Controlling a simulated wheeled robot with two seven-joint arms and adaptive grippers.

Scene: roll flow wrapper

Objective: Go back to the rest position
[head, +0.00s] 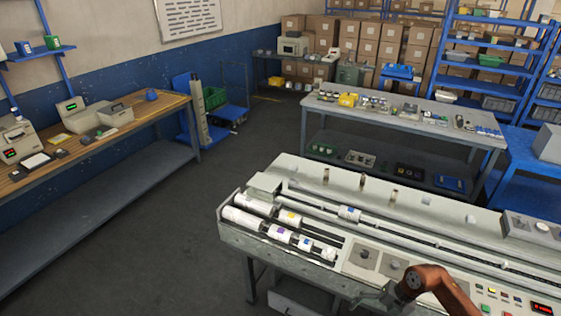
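The wrapper machine (300,272) is a long grey bench at the lower right. White rolls (243,217) lie in its left-end tray, some with yellow, purple or blue labels. Another small roll (349,213) lies on the rail farther right. My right arm, orange-brown, comes in from the bottom right. My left gripper is out of view.
A wooden bench (150,107) stands left, a grey table (400,118) with small parts behind. The floor (150,230) left of the machine is clear.

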